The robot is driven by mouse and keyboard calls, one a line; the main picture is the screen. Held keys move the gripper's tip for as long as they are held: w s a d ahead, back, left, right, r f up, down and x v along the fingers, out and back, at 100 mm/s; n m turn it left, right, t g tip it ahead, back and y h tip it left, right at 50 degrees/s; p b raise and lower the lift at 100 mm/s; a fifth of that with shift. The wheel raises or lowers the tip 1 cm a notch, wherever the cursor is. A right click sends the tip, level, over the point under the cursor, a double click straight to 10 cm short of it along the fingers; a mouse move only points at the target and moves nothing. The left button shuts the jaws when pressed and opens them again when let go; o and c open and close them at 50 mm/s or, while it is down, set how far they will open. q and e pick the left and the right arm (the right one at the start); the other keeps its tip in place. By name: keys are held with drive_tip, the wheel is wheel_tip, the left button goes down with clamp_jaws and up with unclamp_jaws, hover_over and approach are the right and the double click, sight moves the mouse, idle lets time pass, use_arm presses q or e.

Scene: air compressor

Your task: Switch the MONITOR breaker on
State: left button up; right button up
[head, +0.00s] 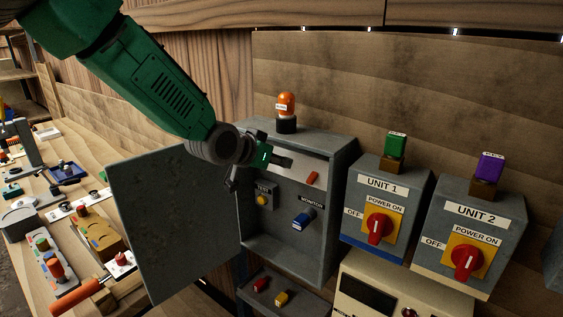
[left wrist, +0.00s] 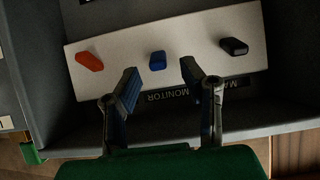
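The open grey breaker box (head: 348,185) carries a pale panel. In the left wrist view the panel (left wrist: 205,65) holds red (left wrist: 89,61), blue (left wrist: 157,60) and black (left wrist: 234,46) breakers in a row. The MONITOR label (left wrist: 167,97) is beside the blue breaker. My left gripper (head: 284,162) is inside the box at the panel. In the left wrist view its fingers (left wrist: 159,78) are open, with the blue breaker at the gap between the tips; contact cannot be told. The head view shows the red breaker (head: 313,178); the gripper covers part of the panel. My right gripper is not in view.
The box door (head: 170,225) stands open to the left. A blue knob (head: 303,220) and yellow button (head: 262,200) sit lower in the box. An orange lamp (head: 286,104) is on top. UNIT 1 (head: 385,215) and UNIT 2 (head: 465,235) boxes stand right.

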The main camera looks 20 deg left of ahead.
use_arm(q)
drive_tip(key=v, duration=1)
drive_tip(key=shift+a+f, duration=0.1)
drive_tip(key=s+f+n+g+y+b, duration=0.1)
drive_tip(key=s+f+g+b, duration=0.2)
drive_tip(key=f, duration=0.8)
drive_tip(key=s+f+b, duration=0.2)
drive_tip(key=s+f, duration=0.3)
drive_tip(key=f, duration=0.6)
drive_tip(key=s+f+n+g+y+b, duration=0.1)
drive_tip(key=s+f+g+b, duration=0.3)
drive_tip(key=f, duration=0.8)
drive_tip(key=s+a+f+g+y+b, duration=0.1)
drive_tip(key=s+a+f+b, duration=0.1)
drive_tip(key=s+f, duration=0.9)
drive_tip(key=s+a+f+n+g+y+b, duration=0.1)
drive_tip(key=s+a+f+g+b, duration=0.1)
drive_tip(key=s+f, duration=0.8)
drive_tip(key=s+a+b, duration=0.1)
drive_tip(key=s+b, duration=0.1)
drive_tip(key=s, duration=0.3)
drive_tip(key=shift+f, duration=0.4)
